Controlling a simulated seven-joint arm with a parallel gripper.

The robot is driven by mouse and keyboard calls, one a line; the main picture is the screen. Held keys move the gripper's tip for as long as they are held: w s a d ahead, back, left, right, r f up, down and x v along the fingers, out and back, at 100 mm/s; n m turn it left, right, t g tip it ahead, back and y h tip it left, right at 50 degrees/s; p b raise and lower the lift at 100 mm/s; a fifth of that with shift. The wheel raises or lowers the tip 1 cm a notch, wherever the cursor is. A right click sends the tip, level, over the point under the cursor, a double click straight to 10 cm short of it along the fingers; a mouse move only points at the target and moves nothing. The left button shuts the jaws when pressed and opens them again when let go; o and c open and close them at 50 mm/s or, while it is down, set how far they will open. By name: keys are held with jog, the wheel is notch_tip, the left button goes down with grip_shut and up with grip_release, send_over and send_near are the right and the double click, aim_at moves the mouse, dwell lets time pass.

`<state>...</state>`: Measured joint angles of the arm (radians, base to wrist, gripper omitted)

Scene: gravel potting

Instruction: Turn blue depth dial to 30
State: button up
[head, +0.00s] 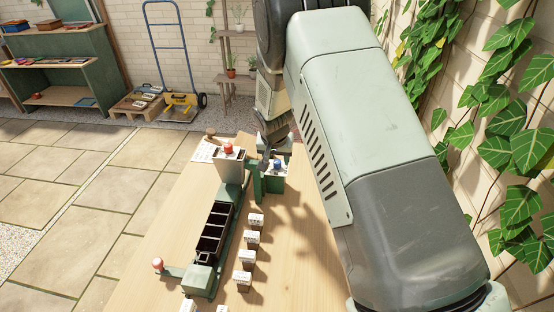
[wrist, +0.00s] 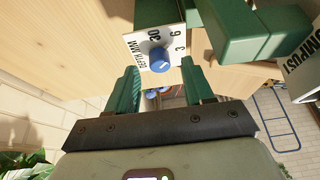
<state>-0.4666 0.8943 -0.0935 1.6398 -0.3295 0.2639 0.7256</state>
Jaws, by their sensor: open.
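The blue depth dial (wrist: 159,59) sits on a white plate (wrist: 137,48) marked "DEPTH MM", with 30 and other numbers around it. A small pale mark shows on the dial, but I cannot tell which number it points to. My gripper (wrist: 161,70) is open, its two green fingers on either side of the dial in the wrist view. I cannot tell whether they touch it. In the head view the blue dial (head: 277,164) tops a green housing (head: 273,183), with my gripper's dark end just behind and above it, partly hidden by my arm.
A long green tray with dark compartments (head: 214,232) lies on the wooden table (head: 300,265). A red-knobbed hopper (head: 230,165) stands left of the dial housing. Several small labelled blocks (head: 252,238) line the tray's right side. A part marked "COMPOST" (wrist: 303,65) is at the wrist view's right.

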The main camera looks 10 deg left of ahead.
jog(key=shift+x, duration=0.9)
jog(key=shift+c, duration=0.3)
grip_shut()
jog(key=shift+n, duration=0.3)
jog(key=n, duration=0.1)
jog(key=n+y, duration=0.1)
jog(key=n, duration=0.1)
jog(key=shift+d+y, duration=0.2)
jog(key=shift+y, duration=0.1)
jog(key=n+g+y, duration=0.1)
jog(key=n, duration=0.4)
jog(key=shift+n+y, duration=0.3)
